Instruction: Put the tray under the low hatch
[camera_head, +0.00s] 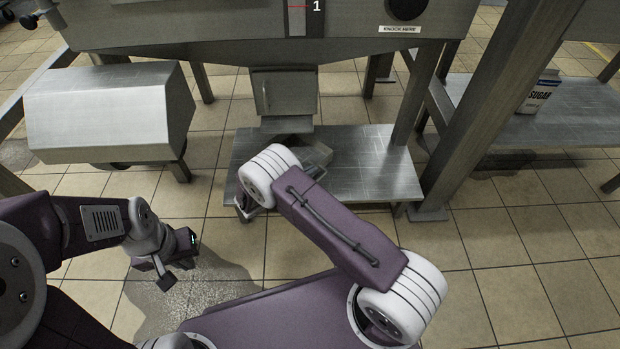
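The low hatch (284,92) is a grey metal box with a small handle, hanging under the mixer above a low metal stand (372,178). A grey metallic piece (318,153) shows on the stand just below the hatch, partly behind my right wrist. It may be the tray, but I cannot tell. My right arm reaches over the stand's front left part, and its wrist hides the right gripper. My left gripper (177,272) hangs over the floor left of the stand, its fingers apart with nothing seen between them.
A grey metal housing (105,115) stands at the left. Thick metal legs (480,125) rise right of the stand. A sugar container (538,92) stands on a shelf (570,118) at the right. The tiled floor is clear at the lower right, with a wet patch (215,285) below the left gripper.

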